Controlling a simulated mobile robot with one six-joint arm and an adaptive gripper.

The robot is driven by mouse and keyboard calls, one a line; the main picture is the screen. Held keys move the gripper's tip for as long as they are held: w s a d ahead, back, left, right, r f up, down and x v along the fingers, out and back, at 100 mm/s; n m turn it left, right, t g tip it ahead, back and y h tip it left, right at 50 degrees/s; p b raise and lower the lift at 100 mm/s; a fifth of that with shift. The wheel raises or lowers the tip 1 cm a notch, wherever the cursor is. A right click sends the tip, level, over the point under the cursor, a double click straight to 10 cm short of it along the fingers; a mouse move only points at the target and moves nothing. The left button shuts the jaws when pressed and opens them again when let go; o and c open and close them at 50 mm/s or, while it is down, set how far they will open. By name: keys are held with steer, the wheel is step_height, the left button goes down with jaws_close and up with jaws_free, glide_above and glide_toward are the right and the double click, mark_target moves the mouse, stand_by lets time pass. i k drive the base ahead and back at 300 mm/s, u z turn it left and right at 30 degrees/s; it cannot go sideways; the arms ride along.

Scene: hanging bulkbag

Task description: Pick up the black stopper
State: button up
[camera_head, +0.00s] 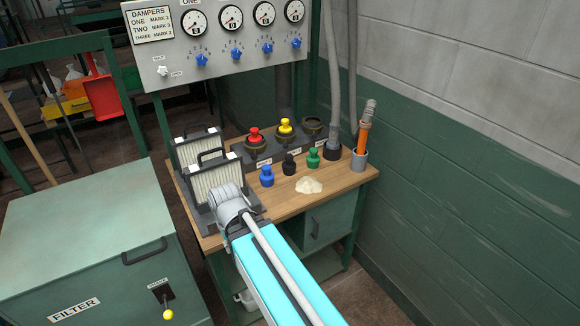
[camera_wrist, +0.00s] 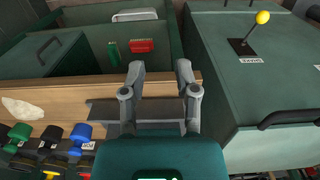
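The black stopper (camera_head: 289,165) stands upright on the wooden bench top, between a blue stopper (camera_head: 267,176) and a green stopper (camera_head: 313,158). In the wrist view the black stopper (camera_wrist: 52,133) is at the lower left, with the green (camera_wrist: 20,132) and blue (camera_wrist: 82,131) ones on either side. My gripper (camera_wrist: 160,72) is open with nothing between its fingers. It is near the bench's front edge, to one side of the stoppers and apart from them. In the head view my arm end hides the fingers.
Pleated filters (camera_head: 209,178) stand in a rack beside my arm. Red (camera_head: 254,136) and yellow (camera_head: 285,128) stoppers sit in sockets behind. A powder pile (camera_head: 309,185) lies in front of the stoppers. A hose (camera_head: 333,90) and orange-handled tool (camera_head: 364,138) stand right. A green filter cabinet (camera_head: 80,235) stands left.

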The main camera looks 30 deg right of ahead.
mark_target(289, 166)
steer(key=u, duration=2.4)
steer(key=k, duration=1.3)
steer(key=z, duration=0.05)
